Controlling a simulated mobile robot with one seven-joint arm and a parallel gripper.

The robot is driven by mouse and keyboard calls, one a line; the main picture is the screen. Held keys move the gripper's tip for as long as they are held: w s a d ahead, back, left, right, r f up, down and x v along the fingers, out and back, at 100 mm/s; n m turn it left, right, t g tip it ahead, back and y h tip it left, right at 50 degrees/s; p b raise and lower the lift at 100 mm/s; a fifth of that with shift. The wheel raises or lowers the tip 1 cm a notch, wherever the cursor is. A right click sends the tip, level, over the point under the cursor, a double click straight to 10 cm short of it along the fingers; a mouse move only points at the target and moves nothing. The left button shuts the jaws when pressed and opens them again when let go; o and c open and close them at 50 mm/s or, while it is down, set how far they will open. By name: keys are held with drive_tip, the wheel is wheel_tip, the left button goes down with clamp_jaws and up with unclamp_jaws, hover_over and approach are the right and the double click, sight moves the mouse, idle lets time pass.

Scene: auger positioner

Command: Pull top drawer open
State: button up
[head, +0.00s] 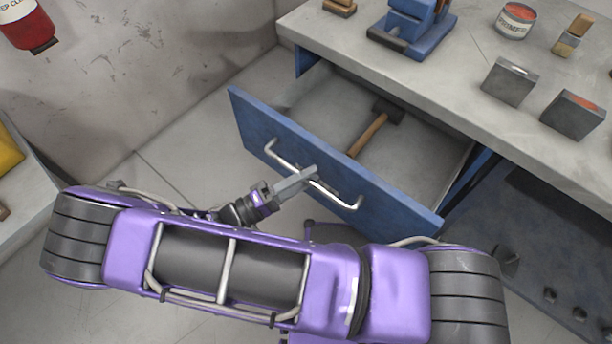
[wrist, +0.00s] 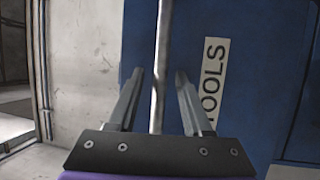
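The blue top drawer (head: 290,150) under the workbench stands pulled out, with its inside showing in the head view. A hammer (head: 372,132) with a wooden handle lies in it. A pale bar handle (head: 348,204) runs along the drawer front; it also shows in the wrist view (wrist: 162,50), between my two fingers. My gripper (head: 312,177) is at the middle of the handle. In the wrist view the fingers of my gripper (wrist: 157,88) are apart, one on each side of the bar, with gaps visible. The drawer front (wrist: 255,110) carries a "TOOLS" label (wrist: 213,85).
The workbench top (head: 440,75) holds a blue tool base (head: 410,30), a can (head: 515,20) and grey blocks (head: 510,82). A red container (head: 25,22) is on the wall at left. Bare floor (head: 190,150) lies left of the drawer.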

drive_tip(key=shift+a, duration=0.1)
idle(0.3)
drive_tip(key=b+v, duration=0.1)
drive_tip(key=v, duration=1.6)
drive_tip(key=shift+s, duration=0.1)
